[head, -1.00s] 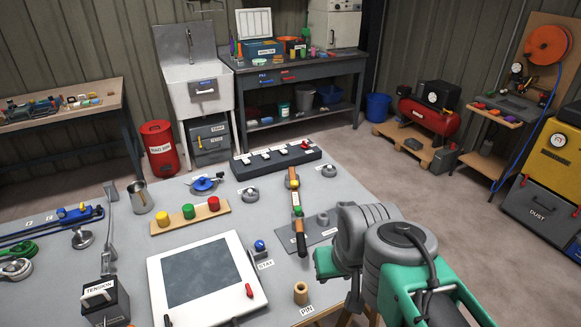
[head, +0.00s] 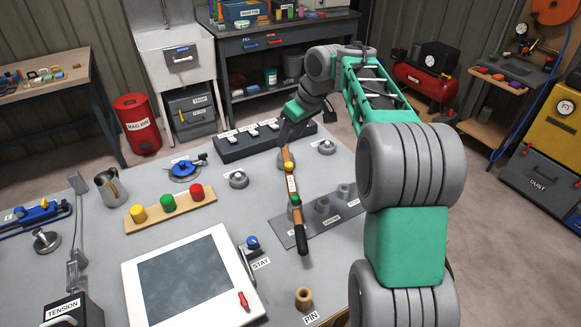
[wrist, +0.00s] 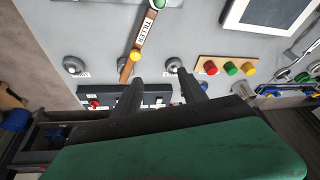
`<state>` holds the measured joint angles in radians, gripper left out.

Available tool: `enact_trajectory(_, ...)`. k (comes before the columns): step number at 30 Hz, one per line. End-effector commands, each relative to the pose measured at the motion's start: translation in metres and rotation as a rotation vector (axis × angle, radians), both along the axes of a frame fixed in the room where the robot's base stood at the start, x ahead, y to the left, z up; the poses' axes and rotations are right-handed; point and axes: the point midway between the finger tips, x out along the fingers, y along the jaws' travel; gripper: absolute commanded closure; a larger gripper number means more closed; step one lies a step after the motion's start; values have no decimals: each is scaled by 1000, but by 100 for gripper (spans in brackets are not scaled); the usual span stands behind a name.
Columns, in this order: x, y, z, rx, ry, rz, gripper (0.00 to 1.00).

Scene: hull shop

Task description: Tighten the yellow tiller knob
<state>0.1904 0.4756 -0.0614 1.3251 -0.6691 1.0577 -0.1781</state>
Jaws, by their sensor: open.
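A green knob (head: 295,199) sits nearer on the bar. My gripper (wrist: 161,76) is open and empty. In the head view my wrist partly hides the fingers.
A black block with white-labelled switches (head: 262,140) lies just behind the tiller's far end. Round grey fittings (head: 238,180) stand either side. A wooden strip (head: 170,208) holds yellow, green and red knobs. A white framed panel (head: 190,280) lies front left. A grey plate (head: 318,216) lies right of the tiller.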

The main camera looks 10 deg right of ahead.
Motion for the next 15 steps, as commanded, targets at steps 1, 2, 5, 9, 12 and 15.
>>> enact_trajectory(1,22,-10,-30,-2,3,52,51)
enact_trajectory(2,32,-15,-41,-4,-1,88,51)
enact_trajectory(5,56,-28,-74,-14,-14,186,51)
enact_trajectory(9,68,-39,-100,-25,-25,260,51)
enact_trajectory(12,71,-38,-111,-26,-27,277,51)
enact_trajectory(15,74,-34,-128,-26,-25,275,51)
